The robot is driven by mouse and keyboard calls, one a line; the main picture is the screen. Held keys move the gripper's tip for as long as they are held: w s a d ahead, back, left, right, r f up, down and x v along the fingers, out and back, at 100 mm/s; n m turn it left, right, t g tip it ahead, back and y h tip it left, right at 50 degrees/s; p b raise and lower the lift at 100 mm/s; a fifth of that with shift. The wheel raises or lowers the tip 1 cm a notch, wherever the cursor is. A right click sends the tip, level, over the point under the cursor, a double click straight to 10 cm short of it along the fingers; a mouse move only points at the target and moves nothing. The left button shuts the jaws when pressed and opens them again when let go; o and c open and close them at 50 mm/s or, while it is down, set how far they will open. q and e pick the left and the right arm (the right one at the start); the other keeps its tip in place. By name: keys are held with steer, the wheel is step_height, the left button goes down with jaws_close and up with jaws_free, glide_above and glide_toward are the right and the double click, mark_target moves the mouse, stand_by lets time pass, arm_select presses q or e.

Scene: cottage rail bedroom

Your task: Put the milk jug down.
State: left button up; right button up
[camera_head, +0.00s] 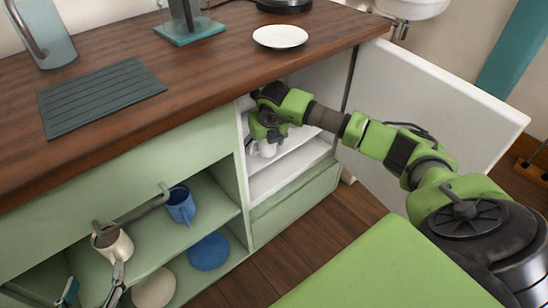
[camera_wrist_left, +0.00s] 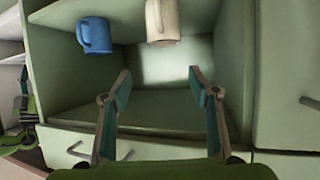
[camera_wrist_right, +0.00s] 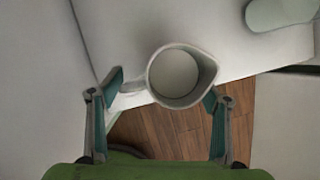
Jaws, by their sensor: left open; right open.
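The milk jug (camera_head: 266,149) is white and sits inside the open white fridge compartment, partly hidden by my right gripper (camera_head: 268,128). In the right wrist view I look down on the jug (camera_wrist_right: 180,76). It appears at the front edge of a white shelf (camera_wrist_right: 140,30), with wooden floor below. Its handle points left, toward one finger. My right gripper (camera_wrist_right: 164,90) is open with its fingers on either side of the jug; whether they touch it I cannot tell. My left gripper (camera_wrist_left: 160,84) is open and empty in front of the open green shelves.
The fridge door (camera_head: 430,85) stands open at right. A cream mug (camera_head: 113,243) and a blue mug (camera_head: 180,204) are on the upper green shelf, with a blue plate (camera_head: 208,251) and a cream plate (camera_head: 154,289) below. A white plate (camera_head: 280,36) lies on the wooden counter (camera_head: 205,85).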

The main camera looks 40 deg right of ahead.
steer(key=shift+s+p+v, duration=0.25)
steer(key=shift+p+v, duration=0.1)
steer(key=shift+v, duration=0.8)
arm_select(q)
steer(key=s+a+f+g+y, duration=0.1)
steer(key=s+f+g, duration=0.2)
steer(key=s+f, duration=0.1)
steer(key=s+a+f+g+p, duration=0.1)
steer(key=s+a+f+g, duration=0.1)
steer(key=s+f+g, duration=0.1)
steer(key=shift+s+a+f+y, duration=0.3)
steer(key=shift+s+f+y, duration=0.15)
steer(key=shift+s, duration=0.75)
arm_select(e)
steer(key=s+a, duration=0.3)
steer(key=s, duration=0.8)
steer(key=shift+a+f, duration=0.2)
steer(key=shift+a, duration=0.05)
arm_select(q)
steer(key=shift+f, duration=0.1)
arm_select(e)
steer(key=shift+f, duration=0.1)
